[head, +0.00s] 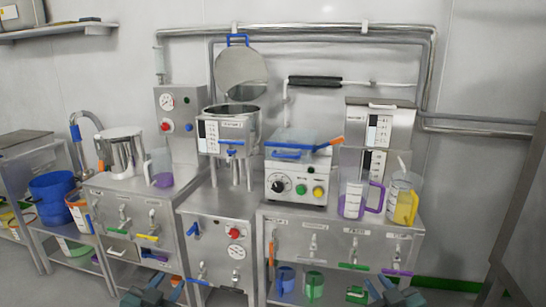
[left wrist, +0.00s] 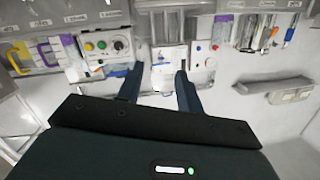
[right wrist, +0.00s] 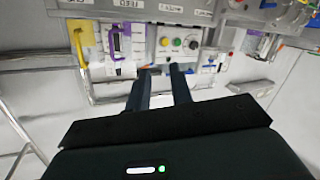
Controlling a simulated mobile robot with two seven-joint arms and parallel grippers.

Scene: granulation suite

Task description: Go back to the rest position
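My left gripper (head: 153,290) shows at the bottom edge of the head view, in front of the steel cabinets and clear of them. In the left wrist view its two fingers (left wrist: 158,78) stand apart with nothing between them. My right gripper (head: 396,290) shows at the bottom right of the head view, in front of the right bench. In the right wrist view its fingers (right wrist: 160,72) are also apart and empty. Neither gripper touches anything that I can see.
The steel right bench (head: 340,220) carries a control box (head: 297,190), a purple-handled jug (head: 352,199) and a yellow-handled jug (head: 404,205). A lidded vessel (head: 229,130) stands mid-back. A blue bucket (head: 52,196) sits at left. A dark frame (head: 515,220) stands at the right edge.

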